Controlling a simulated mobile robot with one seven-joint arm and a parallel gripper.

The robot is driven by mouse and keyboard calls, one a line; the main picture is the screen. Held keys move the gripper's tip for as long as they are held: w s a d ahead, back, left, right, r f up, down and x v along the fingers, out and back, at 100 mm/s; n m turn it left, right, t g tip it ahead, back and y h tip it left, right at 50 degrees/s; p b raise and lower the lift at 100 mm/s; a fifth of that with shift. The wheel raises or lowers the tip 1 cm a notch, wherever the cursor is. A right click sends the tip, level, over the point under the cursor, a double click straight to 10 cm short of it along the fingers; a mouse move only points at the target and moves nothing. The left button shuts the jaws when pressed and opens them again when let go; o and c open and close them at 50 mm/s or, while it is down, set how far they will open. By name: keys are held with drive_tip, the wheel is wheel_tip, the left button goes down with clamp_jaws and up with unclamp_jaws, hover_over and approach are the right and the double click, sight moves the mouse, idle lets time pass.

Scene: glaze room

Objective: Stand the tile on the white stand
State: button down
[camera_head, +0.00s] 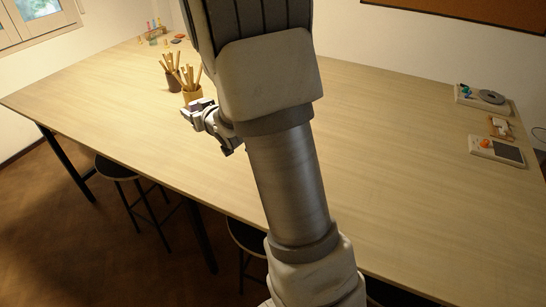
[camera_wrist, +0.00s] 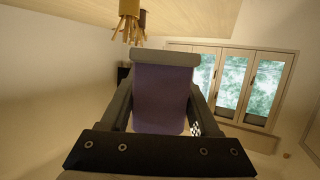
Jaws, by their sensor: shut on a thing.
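My gripper (camera_wrist: 162,100) is shut on a flat purple tile (camera_wrist: 162,92), which sits between its two fingers in the wrist view. The tile's top end shows a paler grey band. In the head view my gripper (camera_head: 196,112) is above the table's left part, close to the pencil cups, partly hidden by my arm. The tile is small and greyish there. No white stand can be made out surely; a small whitish piece (camera_head: 500,127) among the things at the table's right end is too small to tell.
Two cups of sticks, a dark one (camera_head: 173,84) and a yellow one (camera_head: 191,97), stand just behind my gripper. White trays (camera_head: 484,147) with small things lie at the right end. The table (camera_head: 400,130) is clear between. Stools (camera_head: 115,168) stand at the front.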

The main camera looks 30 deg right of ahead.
drive_tip(key=s+d+r+n+y+b, duration=0.1)
drive_tip(key=d+b, duration=0.1)
drive_tip(key=d, duration=0.5)
drive_tip(key=s+d+r+b, duration=0.2)
drive_tip(key=d, duration=0.5)
drive_tip(key=s+d+f+y+b, duration=0.1)
drive_tip(key=s+d+f+b, duration=0.15)
drive_tip(key=s+d, duration=0.85)
drive_tip(key=shift+n, duration=0.4)
drive_tip(key=w+a+f, duration=0.1)
drive_tip(key=a+f, duration=0.1)
drive_tip(key=a, duration=0.1)
drive_tip(key=w+a+f+b, duration=0.1)
drive_tip(key=a+f, duration=0.1)
drive_tip(key=a, duration=0.1)
drive_tip(key=w+a+f+b, duration=0.1)
drive_tip(key=a+f, duration=0.1)
drive_tip(key=a, duration=0.2)
drive_tip(key=shift+w, duration=0.1)
drive_tip(key=shift+a+f+b, duration=0.1)
drive_tip(key=shift+f+b, duration=0.5)
drive_tip(key=shift+f, duration=1.45)
drive_tip(key=shift+f, duration=0.1)
drive_tip(key=shift+f, duration=0.15)
drive_tip(key=shift+c, duration=0.6)
unclamp_jaws()
drive_tip(key=shift+r, duration=0.2)
